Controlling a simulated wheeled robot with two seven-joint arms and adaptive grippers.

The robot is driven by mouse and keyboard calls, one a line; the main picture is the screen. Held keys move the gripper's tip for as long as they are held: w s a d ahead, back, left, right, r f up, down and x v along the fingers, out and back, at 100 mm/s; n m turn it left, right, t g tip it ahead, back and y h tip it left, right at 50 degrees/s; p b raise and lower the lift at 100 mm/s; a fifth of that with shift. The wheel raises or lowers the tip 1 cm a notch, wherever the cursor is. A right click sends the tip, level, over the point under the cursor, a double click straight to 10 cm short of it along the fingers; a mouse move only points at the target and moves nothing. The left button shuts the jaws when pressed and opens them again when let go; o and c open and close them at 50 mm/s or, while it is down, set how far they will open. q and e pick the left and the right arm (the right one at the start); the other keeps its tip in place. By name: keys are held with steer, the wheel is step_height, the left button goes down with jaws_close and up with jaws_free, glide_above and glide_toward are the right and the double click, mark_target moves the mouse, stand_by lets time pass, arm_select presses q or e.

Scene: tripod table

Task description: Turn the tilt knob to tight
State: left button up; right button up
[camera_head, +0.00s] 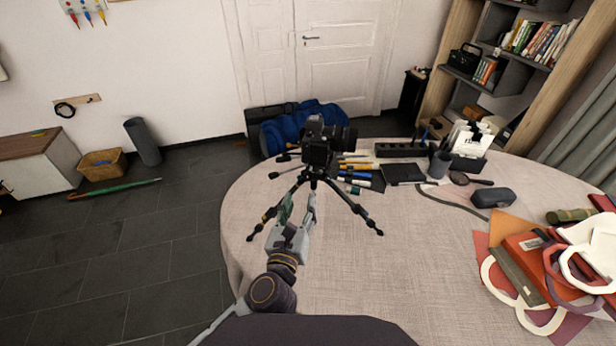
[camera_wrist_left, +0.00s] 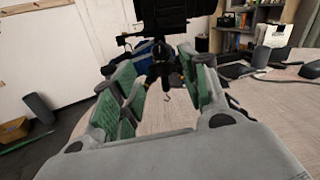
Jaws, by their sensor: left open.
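A small black tripod (camera_head: 357,208) stands upright on the round table (camera_head: 410,280) with its legs spread. A black camera (camera_head: 316,150) sits on top of it. In the left wrist view the camera's dark underside (camera_wrist_left: 160,14) is at the top, and the dark tripod head (camera_wrist_left: 161,52) is below it. I cannot clearly make out the tilt knob or its setting against the dark head. My left gripper (camera_head: 299,206) is on the near side of the tripod, below its head. Its green-padded fingers (camera_wrist_left: 160,92) are spread, with nothing held between them. My right gripper is not in view.
Pens and markers (camera_head: 354,180), a black notebook (camera_head: 402,173) and a dark cup (camera_head: 439,164) lie or stand behind and right of the tripod. Books and white-handled bags (camera_head: 560,270) crowd the right edge. The near middle of the table is clear.

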mark_target(308, 179)
arm_select(q)
steer(key=w, duration=0.3)
steer(key=w+d, duration=0.1)
steer(key=w, duration=0.1)
steer(key=shift+r+p, duration=0.1)
steer(key=shift+p, duration=0.25)
steer(key=shift+w+d, duration=0.15)
steer(key=shift+w, duration=0.8)
steer(key=shift+w+d, duration=0.1)
steer(key=shift+w, duration=0.6)
steer(key=shift+w+d, duration=0.15)
steer(key=shift+w, duration=0.95)
jaws_close()
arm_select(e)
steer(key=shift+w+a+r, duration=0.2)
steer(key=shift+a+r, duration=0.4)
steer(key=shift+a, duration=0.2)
